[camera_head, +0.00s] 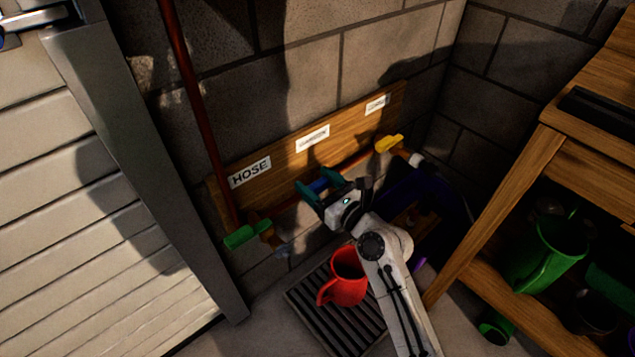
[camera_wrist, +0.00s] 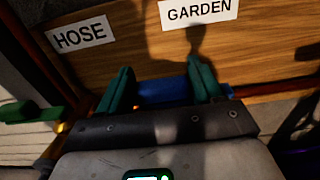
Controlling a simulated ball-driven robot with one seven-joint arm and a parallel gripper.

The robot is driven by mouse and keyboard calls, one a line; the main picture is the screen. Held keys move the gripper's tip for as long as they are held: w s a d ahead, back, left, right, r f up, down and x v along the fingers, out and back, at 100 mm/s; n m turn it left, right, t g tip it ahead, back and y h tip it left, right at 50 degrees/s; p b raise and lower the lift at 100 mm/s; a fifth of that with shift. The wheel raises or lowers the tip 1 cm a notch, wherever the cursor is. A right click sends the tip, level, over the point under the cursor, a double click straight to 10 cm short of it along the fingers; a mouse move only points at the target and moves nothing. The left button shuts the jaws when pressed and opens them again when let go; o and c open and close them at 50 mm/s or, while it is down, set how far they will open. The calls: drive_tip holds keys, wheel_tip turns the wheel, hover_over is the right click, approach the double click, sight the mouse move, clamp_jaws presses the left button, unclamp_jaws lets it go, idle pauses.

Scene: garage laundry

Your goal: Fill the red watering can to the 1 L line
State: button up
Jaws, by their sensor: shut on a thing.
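The red watering can (camera_head: 348,278) stands on a dark slatted grate on the floor below the pipe; my arm hides part of its right side. Its level marks and any water inside cannot be made out. My gripper (camera_head: 318,190) is at the wall pipe, its teal fingers on either side of a blue valve handle (camera_head: 322,184) and shut on it. The wrist view shows the blue handle (camera_wrist: 163,91) between the fingers, under the GARDEN label (camera_wrist: 199,11). A green handle (camera_head: 247,236) is at left under the HOSE label (camera_head: 250,171), a yellow handle (camera_head: 388,143) at right.
A wooden shelf (camera_head: 495,205) at right holds a green can (camera_head: 548,255) and other containers. A brown vertical pipe (camera_head: 190,90) and a pale slatted door (camera_head: 90,220) are at left. The third label (camera_head: 377,104) is too small to read. The grate (camera_head: 312,306) is bare left of the can.

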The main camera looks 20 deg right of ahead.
drive_tip(key=shift+s+d+f+n+g+y, duration=0.15)
drive_tip(key=shift+s+d+n+g+y, duration=0.15)
drive_tip(key=shift+n+y, duration=0.3)
drive_tip(key=shift+c, duration=0.2)
drive_tip(key=n+g+y, duration=0.1)
drive_tip(key=s+n+y, duration=0.1)
drive_tip(key=y, duration=0.1)
drive_tip(key=shift+d+g+y, duration=0.2)
drive_tip(key=shift+g+y, duration=0.1)
drive_tip(key=shift+g, duration=0.1)
drive_tip(key=shift+s+n+g+y, duration=0.2)
drive_tip(key=shift+n+g+y, duration=0.3)
drive_tip(key=shift+n+y, duration=0.1)
drive_tip(key=o, duration=1.4)
drive_tip(key=shift+o, duration=0.2)
drive_tip(key=p+v, duration=0.3)
drive_tip(key=v, duration=0.8)
drive_tip(key=shift+p, duration=0.35)
